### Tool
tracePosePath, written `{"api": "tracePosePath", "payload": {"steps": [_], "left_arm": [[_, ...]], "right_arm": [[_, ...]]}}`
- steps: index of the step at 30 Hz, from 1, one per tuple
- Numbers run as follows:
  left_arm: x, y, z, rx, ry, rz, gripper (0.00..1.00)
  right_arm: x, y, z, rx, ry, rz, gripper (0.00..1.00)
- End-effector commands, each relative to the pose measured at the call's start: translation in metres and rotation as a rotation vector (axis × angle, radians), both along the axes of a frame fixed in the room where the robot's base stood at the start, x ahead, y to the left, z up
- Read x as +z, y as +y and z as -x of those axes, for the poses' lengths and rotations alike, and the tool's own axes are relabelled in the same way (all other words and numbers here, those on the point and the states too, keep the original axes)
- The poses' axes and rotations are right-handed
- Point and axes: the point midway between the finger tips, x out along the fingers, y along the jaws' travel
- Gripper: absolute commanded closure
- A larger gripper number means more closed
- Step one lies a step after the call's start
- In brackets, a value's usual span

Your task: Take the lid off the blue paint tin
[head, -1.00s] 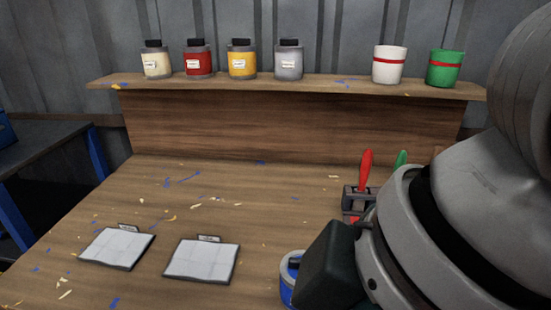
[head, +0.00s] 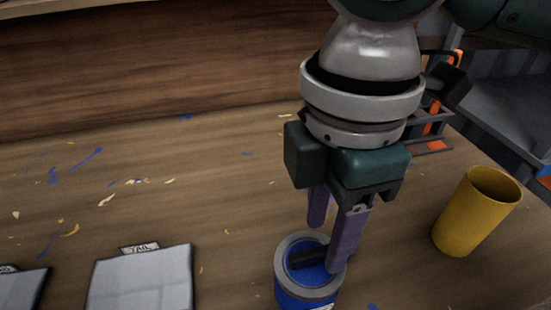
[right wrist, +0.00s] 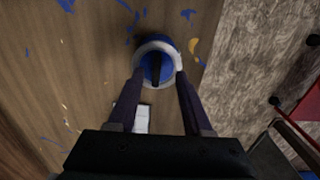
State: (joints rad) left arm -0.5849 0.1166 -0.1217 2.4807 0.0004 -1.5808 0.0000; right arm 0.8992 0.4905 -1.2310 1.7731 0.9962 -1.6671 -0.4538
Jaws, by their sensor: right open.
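The blue paint tin (head: 306,297) stands upright on the bench at the bottom middle of the head view. Its blue lid (head: 310,275) with a dark bar handle (head: 308,258) is on it, inside a grey rim. My right gripper (head: 331,245) points down at the tin, jaws open. In the head view one finger is behind the tin and one in front of its right side. In the right wrist view the lid's handle (right wrist: 156,69) shows between and beyond the open fingertips (right wrist: 158,82). I cannot tell whether they touch the tin. My left gripper is out of view.
A yellow cup (head: 470,215) stands on the bench to the right of the tin. A grey pad marked TAIL (head: 145,280) lies to the left, with another at the left edge. A dark rack with orange parts (head: 432,130) stands behind my right arm. Paint-flecked bench lies between.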

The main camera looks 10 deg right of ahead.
Motion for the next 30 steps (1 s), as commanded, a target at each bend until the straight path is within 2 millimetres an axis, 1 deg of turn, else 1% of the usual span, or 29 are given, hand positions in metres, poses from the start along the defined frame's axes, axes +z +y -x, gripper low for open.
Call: {"api": "tracePosePath", "payload": {"steps": [1,3,6,9,15,28,30], "left_arm": [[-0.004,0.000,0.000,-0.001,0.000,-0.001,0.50],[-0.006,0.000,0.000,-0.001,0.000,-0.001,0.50],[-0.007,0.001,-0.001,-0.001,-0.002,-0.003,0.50],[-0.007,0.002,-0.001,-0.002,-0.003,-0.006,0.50],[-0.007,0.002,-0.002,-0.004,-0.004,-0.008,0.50],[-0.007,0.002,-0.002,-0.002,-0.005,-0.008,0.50],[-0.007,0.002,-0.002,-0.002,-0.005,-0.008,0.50]], "right_arm": [[-0.011,0.002,-0.001,-0.001,0.004,0.000,0.50],[-0.022,0.002,-0.003,-0.001,0.002,0.001,0.50],[-0.034,0.002,-0.003,0.000,0.002,0.000,0.50],[-0.038,0.002,-0.003,0.001,0.000,0.001,0.50],[-0.037,0.002,-0.003,0.001,-0.001,0.000,0.51],[-0.037,0.002,-0.003,0.001,-0.001,0.000,0.99],[-0.037,0.002,-0.003,0.001,-0.001,0.000,1.00]]}}
